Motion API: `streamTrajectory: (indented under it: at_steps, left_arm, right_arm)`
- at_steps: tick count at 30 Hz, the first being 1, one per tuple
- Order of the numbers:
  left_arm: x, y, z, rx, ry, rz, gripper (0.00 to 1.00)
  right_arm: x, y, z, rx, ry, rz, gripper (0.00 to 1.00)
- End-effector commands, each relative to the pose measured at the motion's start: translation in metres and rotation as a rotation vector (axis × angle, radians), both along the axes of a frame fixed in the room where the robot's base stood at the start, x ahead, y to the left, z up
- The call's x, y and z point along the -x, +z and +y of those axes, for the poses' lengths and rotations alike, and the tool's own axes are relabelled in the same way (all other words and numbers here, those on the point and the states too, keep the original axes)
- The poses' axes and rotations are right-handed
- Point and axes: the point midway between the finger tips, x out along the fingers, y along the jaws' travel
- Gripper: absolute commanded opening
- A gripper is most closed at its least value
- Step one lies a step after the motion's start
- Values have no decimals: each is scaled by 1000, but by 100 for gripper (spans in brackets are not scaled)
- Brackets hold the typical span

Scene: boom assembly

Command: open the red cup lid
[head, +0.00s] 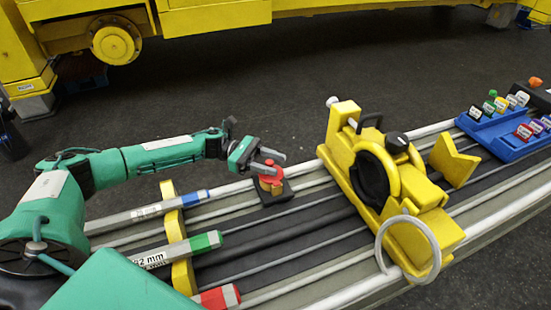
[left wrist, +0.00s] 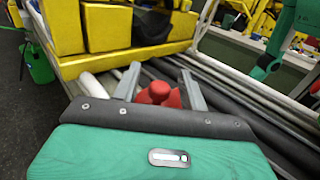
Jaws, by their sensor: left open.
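A red cup lid (head: 270,174) sits on a small orange-brown cup on a black square base (head: 281,194). The base rests on the rail bench left of the yellow clamp block. My left gripper (head: 272,160) reaches in from the left at the lid, with its jaws open. In the left wrist view, the red lid (left wrist: 159,93) with its round knob shows between the two grey fingers (left wrist: 160,88), one on each side. I cannot tell whether the fingers touch it. My right gripper is not in view.
A large yellow clamp block (head: 345,150) with a metal ring (head: 381,245) stands right of the cup. Blue-, green- and red-ended bars (head: 160,208) lie across a yellow rest (head: 177,235) at left. A blue tray (head: 510,130) with small labelled pieces is at far right.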

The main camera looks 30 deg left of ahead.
Motion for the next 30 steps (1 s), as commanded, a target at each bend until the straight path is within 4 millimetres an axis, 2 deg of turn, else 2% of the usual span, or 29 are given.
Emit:
streamTrajectory:
  at_steps: [4, 13, 14, 20, 30]
  left_arm:
    - [0, 1, -11, 0, -1, -1, 43]
    - [-1, -1, -13, 0, 0, -1, 43]
    - [-1, 0, -13, 0, 0, -1, 39]
    - [-1, 0, -13, 0, 0, -1, 0]
    - [-1, 1, -20, -13, 0, -13, 0]
  right_arm:
    - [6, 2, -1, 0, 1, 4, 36]
    - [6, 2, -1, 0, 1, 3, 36]
    - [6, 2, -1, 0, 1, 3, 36]
    - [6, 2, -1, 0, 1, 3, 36]
    - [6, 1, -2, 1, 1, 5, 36]
